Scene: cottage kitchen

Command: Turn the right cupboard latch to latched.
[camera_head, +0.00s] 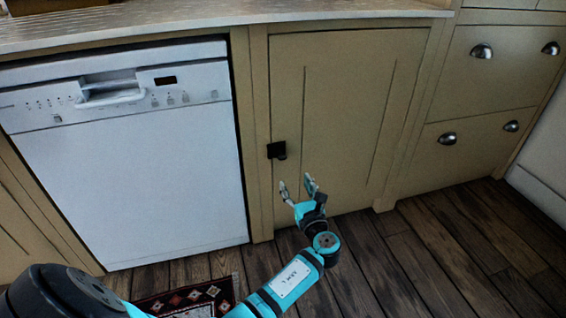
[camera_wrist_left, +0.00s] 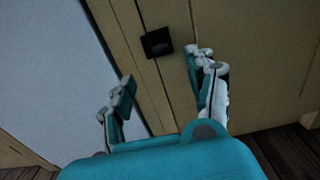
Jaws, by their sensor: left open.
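The cupboard latch (camera_head: 277,150) is a small black block at the left edge of the beige cupboard door (camera_head: 335,110), which looks closed. In the left wrist view the latch (camera_wrist_left: 157,42) shows beyond the fingertips, near the seam between door and frame. Whether it is latched I cannot tell. My left gripper (camera_head: 297,186) is open and empty, a little below the latch in the head view and apart from it. In the left wrist view the fingers (camera_wrist_left: 162,70) stand wide, with the latch between and past them. My right gripper is not in view.
A white dishwasher (camera_head: 135,160) stands left of the cupboard, under the pale countertop (camera_head: 200,22). Drawers (camera_head: 490,65) with cup handles are at the right. A patterned rug (camera_head: 190,300) lies on the dark wooden floor (camera_head: 430,245). The space before the door is otherwise clear.

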